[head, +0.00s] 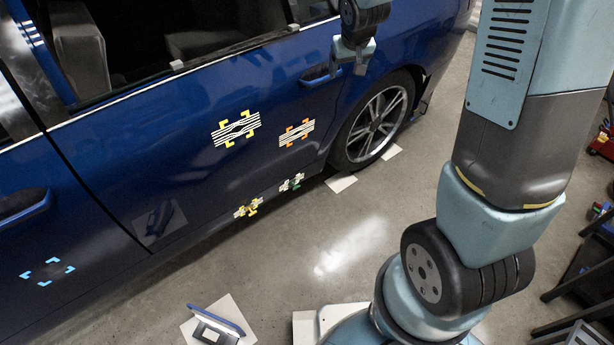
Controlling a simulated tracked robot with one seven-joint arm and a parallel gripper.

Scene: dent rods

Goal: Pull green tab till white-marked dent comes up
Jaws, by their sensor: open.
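The blue car's side (210,100) fills the left and middle of the head view. A small green tab (292,184) shows low at the car's sill, with white striped marks around it. A yellow tab (247,208) sits to its left. A dent area with yellow corner marks and white bent lines (236,129) is on the rear door. One with orange marks (297,132) is right of it. I see no clearly white corner marks. My gripper (351,69) is open and empty near the rear door handle, well above the green tab.
Light-blue corner marks (48,271) show on the front door at lower left. The rear wheel (374,122) has pale floor plates beside it. A stand with a blue edge (214,326) is on the floor. Open floor lies right of the sill.

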